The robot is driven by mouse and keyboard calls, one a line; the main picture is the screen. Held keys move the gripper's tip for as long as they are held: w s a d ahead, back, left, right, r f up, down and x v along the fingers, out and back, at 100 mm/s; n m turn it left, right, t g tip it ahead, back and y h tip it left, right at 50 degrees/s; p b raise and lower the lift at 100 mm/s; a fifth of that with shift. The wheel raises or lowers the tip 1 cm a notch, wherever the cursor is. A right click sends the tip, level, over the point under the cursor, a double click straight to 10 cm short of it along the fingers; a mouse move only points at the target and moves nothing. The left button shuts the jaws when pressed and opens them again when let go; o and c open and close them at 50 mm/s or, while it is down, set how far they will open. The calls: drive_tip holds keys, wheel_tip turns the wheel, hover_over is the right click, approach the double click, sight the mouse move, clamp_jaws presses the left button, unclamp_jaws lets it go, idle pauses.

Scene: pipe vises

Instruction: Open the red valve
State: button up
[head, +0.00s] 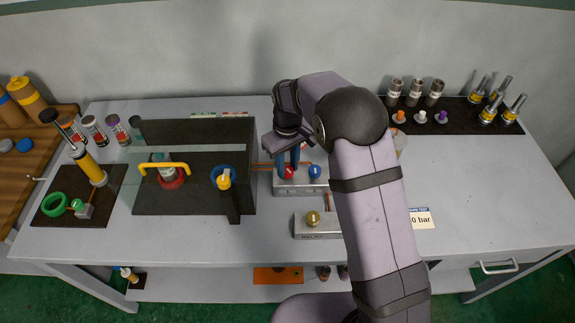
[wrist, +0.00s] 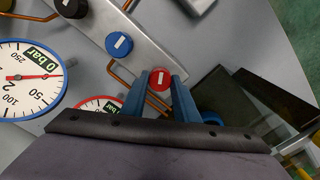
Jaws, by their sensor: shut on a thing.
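The red valve (head: 289,172) is a round red knob on a grey metal manifold block (wrist: 140,58). In the wrist view the red valve (wrist: 160,79) shows a short white line on its top face, between my two blue fingers. My gripper (head: 290,163) reaches down over it from above and is shut on the knob's sides. In the wrist view my gripper (wrist: 161,82) has one fingertip on each side of the knob. The knob's lower side and stem are hidden.
A blue knob (head: 315,171) sits right beside the red one. A blue-rimmed gauge (wrist: 28,78) and a partly hidden red-rimmed gauge (wrist: 101,103) lie close by. Copper pipes (head: 262,166) run left to a dark vise panel (head: 190,203).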

sight(287, 170)
drive_tip(key=n, duration=0.4)
drive_tip(key=shift+r+n, duration=0.1)
drive_tip(key=shift+n, duration=0.3)
drive_tip(key=shift+w+n, duration=0.1)
drive_tip(key=shift+n, duration=2.4)
drive_tip(key=o, duration=1.1)
drive_tip(key=shift+c, duration=0.2)
drive_tip(key=shift+r+b, duration=1.25)
drive_tip(key=shift+r, duration=2.4)
